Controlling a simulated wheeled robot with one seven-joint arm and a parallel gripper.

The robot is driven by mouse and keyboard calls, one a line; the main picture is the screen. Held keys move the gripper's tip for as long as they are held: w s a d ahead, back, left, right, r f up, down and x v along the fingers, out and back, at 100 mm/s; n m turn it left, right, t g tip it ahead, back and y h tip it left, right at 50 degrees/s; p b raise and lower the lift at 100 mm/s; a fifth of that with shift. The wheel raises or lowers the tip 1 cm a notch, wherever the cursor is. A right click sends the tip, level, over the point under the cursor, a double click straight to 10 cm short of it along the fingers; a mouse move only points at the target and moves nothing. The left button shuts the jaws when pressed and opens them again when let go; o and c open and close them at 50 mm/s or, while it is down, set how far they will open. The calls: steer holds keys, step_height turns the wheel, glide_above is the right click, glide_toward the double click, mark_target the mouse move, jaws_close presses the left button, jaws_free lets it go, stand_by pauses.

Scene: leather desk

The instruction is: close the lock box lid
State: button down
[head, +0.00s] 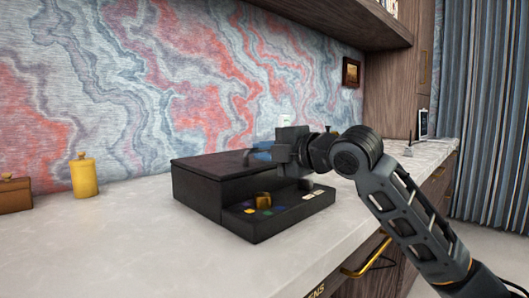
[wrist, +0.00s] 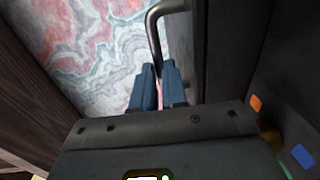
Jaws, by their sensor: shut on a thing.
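The lock box (head: 195,190) is a black box on the pale counter. Its flat dark top (head: 205,164) covers the back part, while the lower front section is uncovered and shows small coloured pieces inside. My gripper (head: 262,148) is over the right end of the top. In the wrist view my blue fingers (wrist: 157,72) are shut on a grey curved handle (wrist: 155,28) beside a dark panel (wrist: 228,50). The handle's lower end is hidden between the fingers. My wrist hides part of the box, and I cannot tell the lid's exact angle.
A yellow canister (head: 84,178) and a brown box (head: 15,195) stand to the left. The patterned wall is close behind, and a wooden shelf (head: 340,22) hangs above. The counter (head: 120,250) is clear at the front left.

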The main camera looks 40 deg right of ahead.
steer(key=shift+f, duration=0.6)
steer(key=c, duration=1.4)
jaws_free()
steer(key=shift+c, duration=0.2)
steer(key=shift+s+r+p, duration=0.2)
steer(key=shift+s+r, duration=0.05)
steer(key=shift+s, duration=1.05)
steer(key=shift+s+r+p, duration=0.2)
steer(key=shift+s, duration=1.1)
steer(key=shift+s+r+p, duration=0.2)
steer(key=shift+s+r, duration=0.05)
steer(key=shift+s, duration=1.05)
steer(key=shift+s, duration=0.1)
